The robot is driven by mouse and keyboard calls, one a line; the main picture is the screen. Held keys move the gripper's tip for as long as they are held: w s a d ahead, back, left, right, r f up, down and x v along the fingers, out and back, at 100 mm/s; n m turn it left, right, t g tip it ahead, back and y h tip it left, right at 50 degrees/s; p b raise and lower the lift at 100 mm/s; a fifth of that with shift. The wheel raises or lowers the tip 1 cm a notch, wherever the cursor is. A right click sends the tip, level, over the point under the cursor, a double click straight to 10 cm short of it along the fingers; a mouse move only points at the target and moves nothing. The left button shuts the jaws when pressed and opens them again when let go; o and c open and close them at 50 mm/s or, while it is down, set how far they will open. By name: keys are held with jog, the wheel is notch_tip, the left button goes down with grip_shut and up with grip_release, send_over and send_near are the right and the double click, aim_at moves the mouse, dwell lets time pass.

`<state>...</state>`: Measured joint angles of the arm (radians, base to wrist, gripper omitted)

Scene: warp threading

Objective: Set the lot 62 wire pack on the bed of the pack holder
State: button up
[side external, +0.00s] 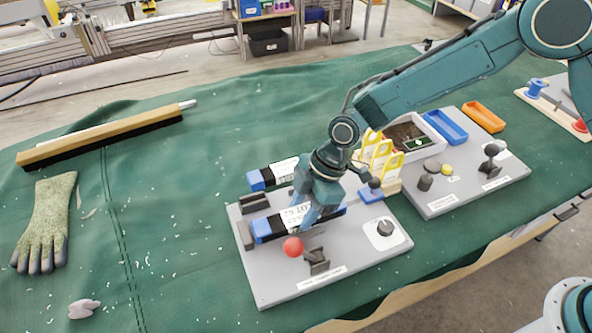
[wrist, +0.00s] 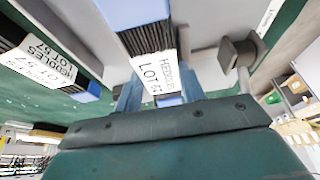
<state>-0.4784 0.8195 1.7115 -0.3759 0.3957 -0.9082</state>
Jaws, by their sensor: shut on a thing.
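My gripper (side external: 304,203) is shut on the lot 62 wire pack (side external: 265,228), a dark bar with blue ends and a white label. The wrist view shows this pack (wrist: 146,42) between my fingers (wrist: 157,92), with "HEDDLES LOT 62" on the label. The pack is level over the grey pack holder (side external: 282,286), behind its red ball handle (side external: 293,247). I cannot tell whether it touches the bed, which the pack and gripper largely hide. A similar pack, lot 57 (side external: 284,171), lies behind the holder; it also shows in the wrist view (wrist: 45,58).
The holder has dark blocks (side external: 254,203) at left, a dark clamp (side external: 316,261) and a dial (side external: 384,228). Yellow card holders (side external: 378,150) and a second grey panel (side external: 455,190) stand to the right. A brush (side external: 100,138) and glove (side external: 46,222) lie left on open green cloth.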

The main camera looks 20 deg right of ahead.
jog(key=shift+f, duration=0.25)
dwell(0.8)
jog(key=o, duration=1.7)
jog(key=shift+f, duration=0.1)
jog(key=shift+r, duration=3.55)
